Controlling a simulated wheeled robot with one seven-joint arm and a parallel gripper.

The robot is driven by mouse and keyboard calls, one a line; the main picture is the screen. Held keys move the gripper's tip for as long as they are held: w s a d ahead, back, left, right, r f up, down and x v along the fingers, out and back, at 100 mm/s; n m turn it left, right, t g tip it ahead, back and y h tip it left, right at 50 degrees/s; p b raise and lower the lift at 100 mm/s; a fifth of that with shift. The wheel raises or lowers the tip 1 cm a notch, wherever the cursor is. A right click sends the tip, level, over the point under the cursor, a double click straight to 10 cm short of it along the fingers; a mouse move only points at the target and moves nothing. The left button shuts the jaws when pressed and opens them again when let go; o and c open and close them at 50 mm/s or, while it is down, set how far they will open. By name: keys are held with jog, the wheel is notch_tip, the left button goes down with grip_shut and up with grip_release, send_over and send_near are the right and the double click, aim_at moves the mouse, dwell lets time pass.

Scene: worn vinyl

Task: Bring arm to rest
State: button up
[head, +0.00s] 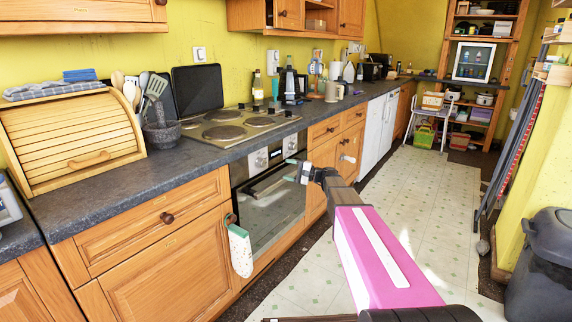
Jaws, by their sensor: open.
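My arm reaches forward from the bottom of the head view, with its pink link in the lower middle. My gripper (293,171) is at its far end, open, with nothing seen between its fingers. In the picture it overlaps the front of the built-in oven (270,209), near the oven's handle. I cannot tell whether the fingertips touch the oven.
The dark worktop (185,168) runs along the left with a bread bin (75,141) and a hob (222,128). An oven mitt (240,250) hangs below. The pale floor (425,205) is clear in the middle. A dark bin (541,268) stands at right.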

jog(key=s+d+f+n+g+h, duration=0.3)
jog(key=s+f+h, duration=0.6)
jog(key=s+f, duration=0.75)
jog(key=s+d+f+n+g+h, duration=0.1)
jog(key=s+d+f+h, duration=0.1)
jog(key=s+d+h, duration=0.2)
jog(key=s+d+f+n+g+h, duration=0.1)
jog(key=s+d+h, duration=0.4)
jog(key=s, duration=0.5)
notch_tip(320, 180, down, 2)
jog(key=shift+s+d+f+n, duration=0.1)
jog(key=shift+s+d+n, duration=0.25)
jog(key=shift+n, duration=0.25)
jog(key=shift+a, duration=0.1)
